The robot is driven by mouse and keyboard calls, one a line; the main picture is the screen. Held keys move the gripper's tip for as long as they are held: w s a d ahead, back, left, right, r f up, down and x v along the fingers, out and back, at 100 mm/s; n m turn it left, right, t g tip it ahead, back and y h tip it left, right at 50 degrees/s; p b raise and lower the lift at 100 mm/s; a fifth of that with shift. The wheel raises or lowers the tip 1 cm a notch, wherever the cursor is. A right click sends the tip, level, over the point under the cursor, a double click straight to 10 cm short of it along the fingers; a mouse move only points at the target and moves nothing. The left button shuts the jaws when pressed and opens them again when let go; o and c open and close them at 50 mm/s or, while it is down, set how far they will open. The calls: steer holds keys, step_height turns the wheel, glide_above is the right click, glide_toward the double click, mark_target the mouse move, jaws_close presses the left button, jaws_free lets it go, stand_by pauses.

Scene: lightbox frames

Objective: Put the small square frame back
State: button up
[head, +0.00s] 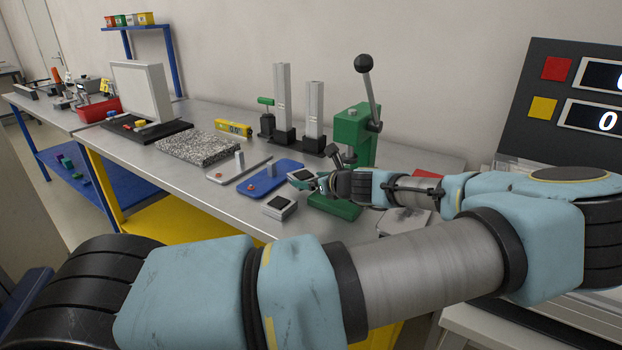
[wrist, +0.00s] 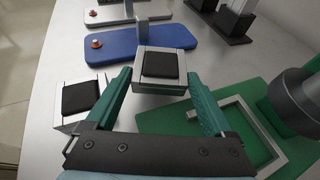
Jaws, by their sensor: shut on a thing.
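My gripper (wrist: 160,82) is shut on a silver square block with a black top (wrist: 162,66), its green fingers on the block's two sides. In the head view my gripper (head: 318,182) holds this block (head: 301,174) beside the green press, apparently above the table. A similar silver block with a black top (wrist: 80,97) stands on the table left of my gripper; it also shows in the head view (head: 279,206). A thin silver rectangular outline (wrist: 268,147) lies over the green press base, right of my gripper. I cannot tell which piece is the small square frame.
The green lever press (head: 347,140) stands close behind my gripper. A blue plate with a small post (head: 268,179) lies left of it, then a grey plate and a speckled slab (head: 198,147). Two tall grey columns (head: 283,100) stand behind. Bare table shows at the front edge.

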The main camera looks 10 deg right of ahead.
steer(key=o, duration=1.4)
steer(key=shift+f, duration=0.1)
steer(key=shift+r, duration=0.2)
steer(key=b+v, duration=0.2)
steer(key=v, duration=1)
steer(key=shift+r+b, duration=0.3)
steer(key=shift+r, duration=0.15)
